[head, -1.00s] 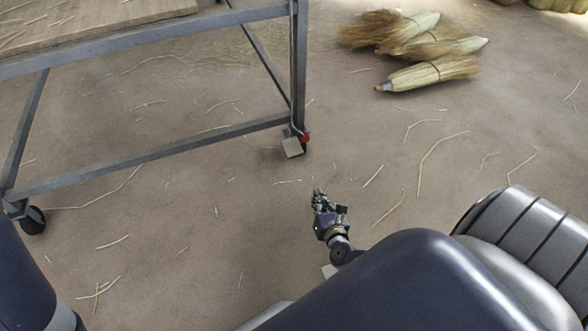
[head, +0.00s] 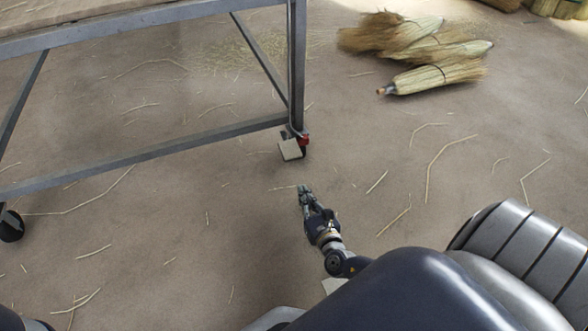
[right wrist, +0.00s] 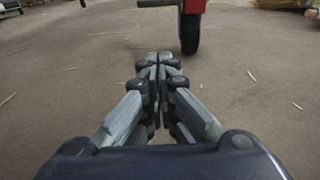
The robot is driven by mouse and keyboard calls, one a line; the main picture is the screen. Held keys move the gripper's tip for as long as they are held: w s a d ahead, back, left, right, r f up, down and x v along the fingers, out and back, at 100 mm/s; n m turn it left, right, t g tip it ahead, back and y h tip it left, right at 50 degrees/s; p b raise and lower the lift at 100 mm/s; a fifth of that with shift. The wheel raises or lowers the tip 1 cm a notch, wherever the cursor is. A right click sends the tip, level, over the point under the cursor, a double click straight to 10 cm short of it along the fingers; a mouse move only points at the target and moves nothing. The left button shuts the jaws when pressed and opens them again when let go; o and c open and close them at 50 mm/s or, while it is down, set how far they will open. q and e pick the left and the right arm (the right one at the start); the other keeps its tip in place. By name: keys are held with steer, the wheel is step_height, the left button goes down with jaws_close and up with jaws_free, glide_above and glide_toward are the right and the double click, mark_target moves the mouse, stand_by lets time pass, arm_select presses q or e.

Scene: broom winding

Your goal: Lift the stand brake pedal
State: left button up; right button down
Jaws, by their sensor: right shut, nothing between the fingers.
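The stand (head: 297,70) is a grey metal frame on caster wheels. At the foot of its near right leg is a caster with a red part (head: 304,140) and a pale, flat brake pedal (head: 290,149). In the right wrist view the caster's dark wheel (right wrist: 189,33) stands ahead, slightly right of the fingers, and the pedal's edge (right wrist: 158,3) shows at the top. My right gripper (head: 304,188) is shut and empty, low over the floor, short of the pedal and apart from it. It also shows in the right wrist view (right wrist: 158,57). My left gripper is out of view.
Straw brooms (head: 430,73) lie on the floor at the upper right. Another caster (head: 11,226) of the stand is at the left edge. Loose straws are scattered about; the floor between my right gripper and the pedal is otherwise clear.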

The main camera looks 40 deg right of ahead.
mark_target(288, 145)
steer(key=b+x, duration=0.1)
steer(key=x, duration=0.2)
steer(key=b+x, duration=0.2)
steer(key=x, duration=0.1)
steer(key=b+x, duration=0.2)
steer(key=x, duration=0.2)
steer(key=shift+f, duration=0.3)
steer(key=r, duration=0.1)
steer(key=s+r, duration=0.1)
steer(key=shift+r, duration=0.25)
steer(key=shift+s+a+r, duration=0.1)
steer(key=shift+s+r, duration=0.05)
steer(key=shift+r, duration=0.8)
